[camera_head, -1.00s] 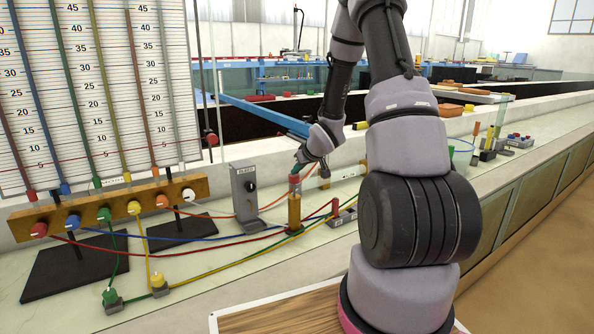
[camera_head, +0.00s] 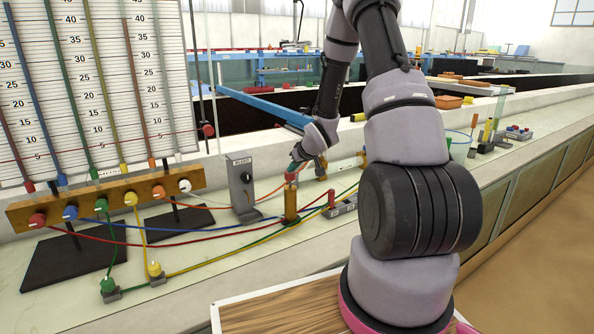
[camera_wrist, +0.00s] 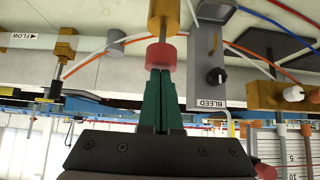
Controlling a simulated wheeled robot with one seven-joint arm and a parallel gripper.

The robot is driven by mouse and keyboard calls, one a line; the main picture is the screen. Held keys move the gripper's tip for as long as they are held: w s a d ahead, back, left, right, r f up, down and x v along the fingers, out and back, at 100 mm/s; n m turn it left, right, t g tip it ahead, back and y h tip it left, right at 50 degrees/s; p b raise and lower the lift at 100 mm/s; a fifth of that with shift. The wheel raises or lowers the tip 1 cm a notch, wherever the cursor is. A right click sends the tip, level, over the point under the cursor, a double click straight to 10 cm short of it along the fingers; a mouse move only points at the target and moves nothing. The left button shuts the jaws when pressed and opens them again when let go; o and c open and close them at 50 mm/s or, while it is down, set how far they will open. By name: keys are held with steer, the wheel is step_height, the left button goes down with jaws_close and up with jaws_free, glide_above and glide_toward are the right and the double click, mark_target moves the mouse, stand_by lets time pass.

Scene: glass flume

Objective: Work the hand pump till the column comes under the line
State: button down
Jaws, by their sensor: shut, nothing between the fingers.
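The hand pump (camera_head: 290,205) is a brass-coloured upright cylinder on the bench, topped by a red knob (camera_head: 291,176). In the wrist view, which looks upside down, the red knob (camera_wrist: 162,54) sits on a short rod of the pump body (camera_wrist: 164,14). My gripper (camera_wrist: 161,73) has teal fingers, shut and empty, with their tips against or very near the knob's top; contact is not certain. The manometer board (camera_head: 108,100) at left carries several coloured columns and a scale. A thin red line crosses it near the 5 mark. Several columns stand well above that line.
A grey BLEED box (camera_head: 242,188) with a black dial stands just left of the pump. Coloured hoses run across the bench to a brass manifold (camera_head: 110,205). A small grey block (camera_head: 342,207) stands right of the pump. The bench front is mostly clear.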

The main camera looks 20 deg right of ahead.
steer(key=w+r+v, duration=0.1)
steer(key=v, duration=1)
steer(key=shift+s+a, duration=0.1)
stand_by(2.7)
